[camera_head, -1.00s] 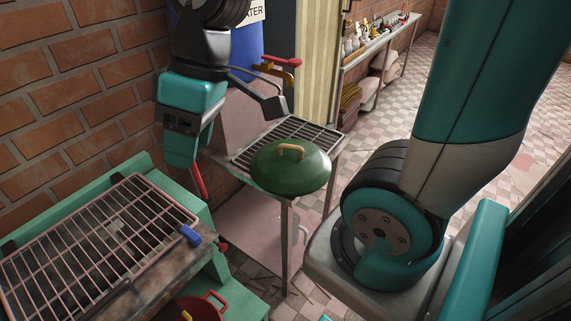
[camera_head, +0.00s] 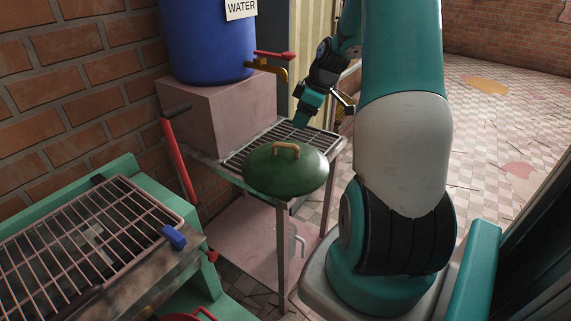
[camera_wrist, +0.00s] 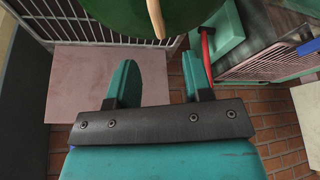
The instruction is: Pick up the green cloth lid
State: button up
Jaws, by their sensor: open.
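The green lid (camera_head: 285,175) is a round dome with a tan arched handle (camera_head: 286,150). It lies at the front of the grated side table (camera_head: 268,140), overhanging its front edge. My gripper (camera_head: 302,122) is just behind and right of the lid, fingers pointing down near the grate, apart from the handle. In the wrist view my gripper (camera_wrist: 161,78) is open, with nothing between its fingers. The lid (camera_wrist: 110,15) fills the top of that view, partly cut off, and its handle (camera_wrist: 157,18) lies ahead of the gap between the fingers.
A blue water barrel (camera_head: 207,45) with a red-handled tap stands on a pink block (camera_head: 215,112) behind the lid. A green grill stand with a grate (camera_head: 85,240) is at the left, with a red handle (camera_head: 180,162) beside it. Tiled floor lies open at the right.

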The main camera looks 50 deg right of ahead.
aim_at(285, 145)
jog(key=x, duration=0.5)
jog(key=shift+w+f, duration=0.1)
jog(key=shift+f, duration=0.2)
jog(key=shift+w+p+x, duration=0.2)
jog(key=shift+p+x, duration=0.75)
jog(key=shift+x, duration=1.8)
jog(key=shift+r, duration=0.15)
grip_shut()
